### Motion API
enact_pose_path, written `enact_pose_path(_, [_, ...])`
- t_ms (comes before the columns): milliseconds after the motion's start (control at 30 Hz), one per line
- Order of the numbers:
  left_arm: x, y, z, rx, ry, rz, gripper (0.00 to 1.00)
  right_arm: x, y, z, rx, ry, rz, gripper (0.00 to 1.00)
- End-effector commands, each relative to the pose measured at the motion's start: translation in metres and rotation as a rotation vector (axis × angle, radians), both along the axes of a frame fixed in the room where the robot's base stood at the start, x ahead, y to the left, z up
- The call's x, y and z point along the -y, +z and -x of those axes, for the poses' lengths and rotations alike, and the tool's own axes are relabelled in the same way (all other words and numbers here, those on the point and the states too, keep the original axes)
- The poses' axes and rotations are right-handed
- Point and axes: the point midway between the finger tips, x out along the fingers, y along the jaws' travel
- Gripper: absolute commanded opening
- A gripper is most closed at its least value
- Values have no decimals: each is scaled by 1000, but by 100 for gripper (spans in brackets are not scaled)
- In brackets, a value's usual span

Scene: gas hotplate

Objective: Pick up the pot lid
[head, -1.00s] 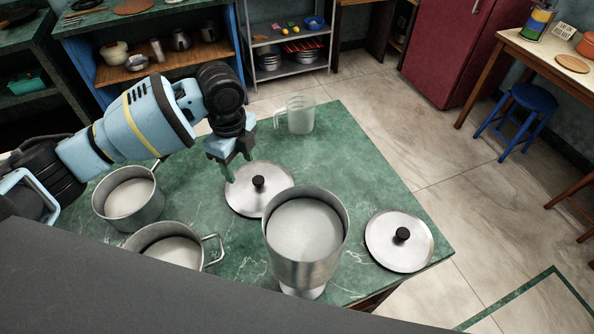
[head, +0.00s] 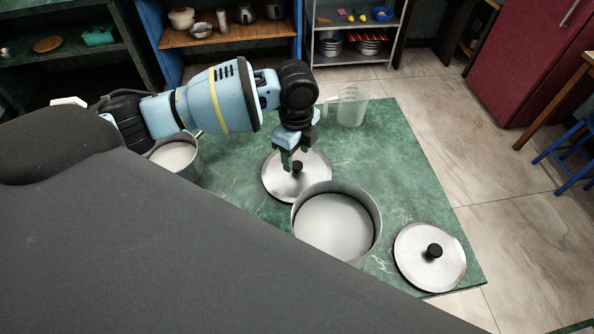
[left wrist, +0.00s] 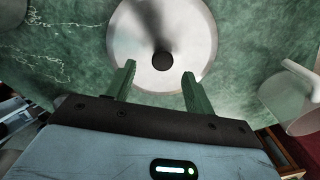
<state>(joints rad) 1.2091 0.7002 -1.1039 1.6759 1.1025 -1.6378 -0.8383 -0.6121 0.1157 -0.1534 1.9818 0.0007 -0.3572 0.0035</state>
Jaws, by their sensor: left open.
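Two round steel pot lids with black knobs lie flat on the green marble table. One lid (head: 273,184) is near the table's middle; the other lid (head: 411,263) is at the front right. My left gripper (head: 292,160) is over the middle lid, with its fingers by the black knob in the head view. In the left wrist view the gripper (left wrist: 158,77) is open, and the knob (left wrist: 162,61) of the lid (left wrist: 193,35) shows just beyond and between the fingertips. I see no contact with the knob. My right gripper is not in view.
A large steel pot (head: 374,213) stands close in front of the middle lid. Another pot (head: 184,160) is at the left, partly hidden. A clear measuring jug (head: 352,106) stands behind. The green table (head: 410,170) is bare at the right.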

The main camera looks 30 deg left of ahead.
Motion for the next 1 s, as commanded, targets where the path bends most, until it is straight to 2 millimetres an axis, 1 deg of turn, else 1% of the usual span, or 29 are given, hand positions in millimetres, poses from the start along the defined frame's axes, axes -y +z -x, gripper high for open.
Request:
enact_pose_path(33, [-1,-10,-1,-6,1,-2,54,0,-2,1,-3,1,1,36])
enact_pose_path(100, [-2,-20,-3,-6,0,-2,54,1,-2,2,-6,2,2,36])
enact_pose_path(233, [-1,-35,-3,-5,-1,-2,54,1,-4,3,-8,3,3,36])
enact_pose_path(333, [-1,-40,-3,-2,-1,-1,54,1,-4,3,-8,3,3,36])
enact_pose_path(567, [-1,-40,-3,-1,-1,-1,54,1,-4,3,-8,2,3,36])
enact_pose_path(933, [-1,-40,-3,-1,-2,0,5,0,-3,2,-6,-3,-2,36])
enact_pose_path(967, [-1,-39,-3,0,-2,0,3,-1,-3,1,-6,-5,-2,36])
enact_pose_path(1000, [-1,-39,-3,0,-2,0,3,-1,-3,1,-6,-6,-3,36])
